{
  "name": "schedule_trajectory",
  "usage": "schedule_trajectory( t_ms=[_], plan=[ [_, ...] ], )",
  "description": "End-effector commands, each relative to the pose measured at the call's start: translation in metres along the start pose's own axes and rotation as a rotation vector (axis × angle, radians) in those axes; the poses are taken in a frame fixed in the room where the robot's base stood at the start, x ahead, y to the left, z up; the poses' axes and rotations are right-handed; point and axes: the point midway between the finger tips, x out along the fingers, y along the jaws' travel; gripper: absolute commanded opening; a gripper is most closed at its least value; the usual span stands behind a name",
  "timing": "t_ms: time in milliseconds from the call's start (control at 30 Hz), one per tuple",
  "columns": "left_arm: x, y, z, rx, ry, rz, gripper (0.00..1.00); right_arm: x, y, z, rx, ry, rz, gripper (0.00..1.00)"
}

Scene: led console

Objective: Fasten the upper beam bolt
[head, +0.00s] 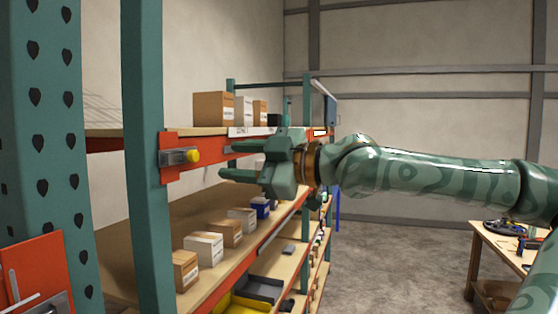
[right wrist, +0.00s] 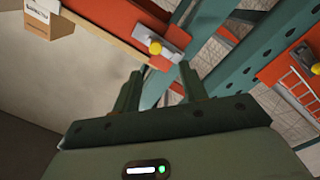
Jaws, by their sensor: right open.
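The upper beam (head: 212,146) is orange and meets the green rack upright (head: 148,150) at the left of the head view. A grey metal plate (head: 174,157) with a yellow-headed bolt (head: 193,156) sits on the beam's end. The bolt also shows near the top middle of the right wrist view (right wrist: 155,47). My right gripper (head: 228,160) is open and empty, to the right of the bolt, with its fingers pointing left toward it. In the right wrist view its fingers (right wrist: 160,90) stand apart, with the bolt beyond their tips. My left gripper is not in view.
Boxes (head: 213,108) stand on the upper shelf, close above my right gripper. More cartons (head: 203,248) sit on the lower shelf. A perforated green post (head: 50,130) and an orange panel (head: 35,275) fill the left edge. A wooden workbench (head: 490,245) stands at the right, with clear floor between.

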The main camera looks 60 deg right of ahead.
Motion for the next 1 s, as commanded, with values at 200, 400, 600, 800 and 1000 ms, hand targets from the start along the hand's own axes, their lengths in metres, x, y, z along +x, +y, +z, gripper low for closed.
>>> schedule_trajectory(
  t_ms=[200,400,600,800,1000],
  plan=[
    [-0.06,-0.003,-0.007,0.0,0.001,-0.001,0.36,-0.032,0.009,-0.01,0.0,-0.002,-0.001,0.43],
    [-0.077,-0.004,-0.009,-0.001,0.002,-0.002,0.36,-0.054,0.003,-0.002,0.0,-0.005,0.012,0.43],
    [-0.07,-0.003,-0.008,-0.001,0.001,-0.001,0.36,-0.069,0.0,-0.001,0.0,-0.002,0.008,0.43],
    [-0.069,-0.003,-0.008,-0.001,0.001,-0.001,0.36,-0.073,-0.001,-0.004,0.003,0.003,-0.004,0.43],
    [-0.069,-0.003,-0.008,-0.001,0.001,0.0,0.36,-0.073,-0.001,-0.004,0.002,0.004,-0.004,0.43]
  ],
)
